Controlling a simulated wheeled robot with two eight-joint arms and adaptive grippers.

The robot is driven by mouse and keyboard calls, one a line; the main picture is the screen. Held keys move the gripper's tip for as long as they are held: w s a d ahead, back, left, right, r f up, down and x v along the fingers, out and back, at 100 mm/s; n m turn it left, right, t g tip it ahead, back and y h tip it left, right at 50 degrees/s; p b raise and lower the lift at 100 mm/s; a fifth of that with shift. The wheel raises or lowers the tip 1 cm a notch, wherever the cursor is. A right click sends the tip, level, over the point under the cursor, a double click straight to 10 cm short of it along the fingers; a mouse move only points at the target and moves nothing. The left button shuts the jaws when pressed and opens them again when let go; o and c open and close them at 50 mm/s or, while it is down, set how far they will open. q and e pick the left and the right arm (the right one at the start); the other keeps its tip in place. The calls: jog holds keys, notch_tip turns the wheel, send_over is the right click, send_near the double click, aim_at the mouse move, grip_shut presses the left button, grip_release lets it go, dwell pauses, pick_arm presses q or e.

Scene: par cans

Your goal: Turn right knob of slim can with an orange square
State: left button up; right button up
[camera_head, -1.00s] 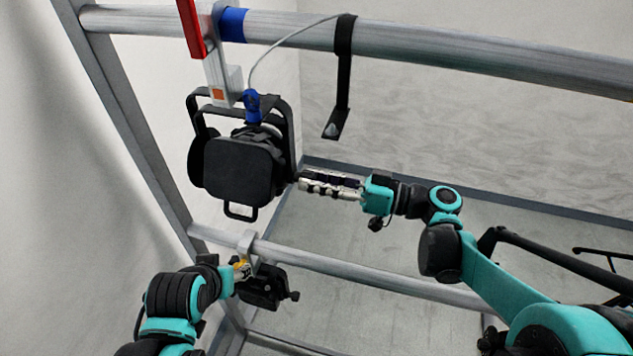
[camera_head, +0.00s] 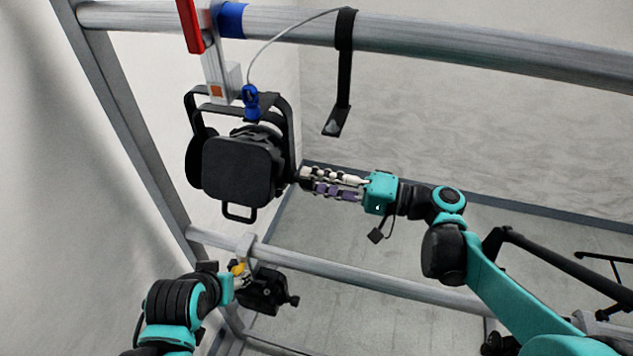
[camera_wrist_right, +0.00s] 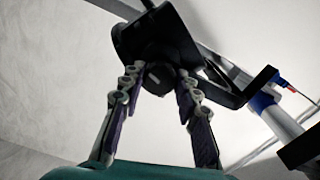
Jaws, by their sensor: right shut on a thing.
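The slim can (camera_head: 237,170) is a black, flat-faced lamp in a black yoke, hanging from the upper rail. An orange square (camera_head: 216,90) marks the pale bracket above it. My right gripper (camera_head: 303,180) reaches in from the right and is shut on the can's right knob. The fingers mostly hide the knob in the head view. In the right wrist view, the round dark knob (camera_wrist_right: 158,78) sits between both fingertips (camera_wrist_right: 157,80). My left gripper (camera_head: 238,278) is at the lower rail beside a small black fixture; its fingers are too unclear to judge.
A small black fixture (camera_head: 264,290) hangs on the lower rail (camera_head: 370,275). A black strap (camera_head: 343,75) hangs from the upper rail (camera_head: 460,45), right of the can. A blue connector (camera_head: 251,100) with a grey cable sits above the can. A red bar (camera_head: 190,25) stands upper left.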

jog(key=shift+m, duration=1.5)
jog(key=o, duration=1.2)
jog(key=shift+c, duration=0.2)
jog(key=v, duration=1.2)
